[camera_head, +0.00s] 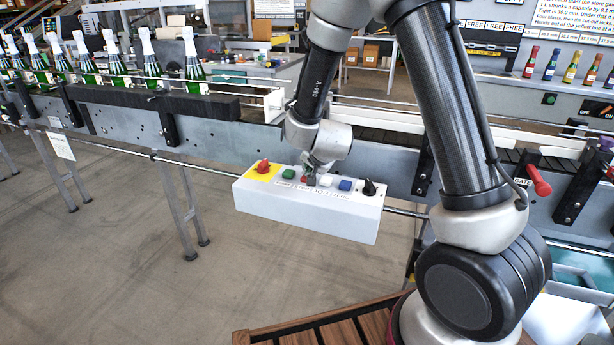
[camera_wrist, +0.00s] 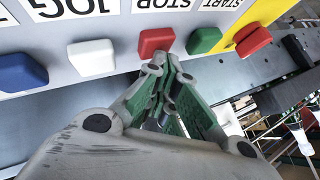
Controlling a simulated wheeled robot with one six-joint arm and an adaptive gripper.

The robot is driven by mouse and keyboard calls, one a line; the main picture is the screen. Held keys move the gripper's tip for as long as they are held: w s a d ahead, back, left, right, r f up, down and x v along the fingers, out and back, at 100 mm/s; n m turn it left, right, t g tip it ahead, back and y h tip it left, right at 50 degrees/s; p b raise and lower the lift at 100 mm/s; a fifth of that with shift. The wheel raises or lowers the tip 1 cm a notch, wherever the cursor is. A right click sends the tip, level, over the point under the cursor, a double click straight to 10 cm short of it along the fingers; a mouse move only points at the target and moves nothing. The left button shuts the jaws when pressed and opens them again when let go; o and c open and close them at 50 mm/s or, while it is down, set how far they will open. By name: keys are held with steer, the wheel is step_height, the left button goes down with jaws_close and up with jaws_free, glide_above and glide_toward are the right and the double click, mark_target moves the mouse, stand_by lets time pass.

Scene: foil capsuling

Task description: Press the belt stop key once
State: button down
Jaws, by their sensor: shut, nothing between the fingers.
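The belt stop key is the red key (camera_wrist: 157,41) beside the STOP label in the wrist view. In the head view it is mostly hidden by my gripper (camera_head: 309,176), with a bit of red (camera_head: 304,180) showing. The key sits on the white control box (camera_head: 300,213) hung in front of the conveyor. My gripper (camera_wrist: 168,68) is shut and empty, fingers pointing down at the panel. Its fingertips are right beside the red key in the wrist view. I cannot tell whether they touch it.
A green START key (camera_head: 289,173), a white JOG key (camera_wrist: 92,55) and a blue key (camera_head: 345,185) flank it. A red button (camera_head: 263,167) on yellow and a black knob (camera_head: 369,188) are at the ends. Foil-necked bottles (camera_head: 192,55) stand on the belt at left.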

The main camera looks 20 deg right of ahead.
steer(key=shift+r, duration=0.95)
steer(key=shift+r, duration=0.1)
steer(key=shift+r, duration=2.4)
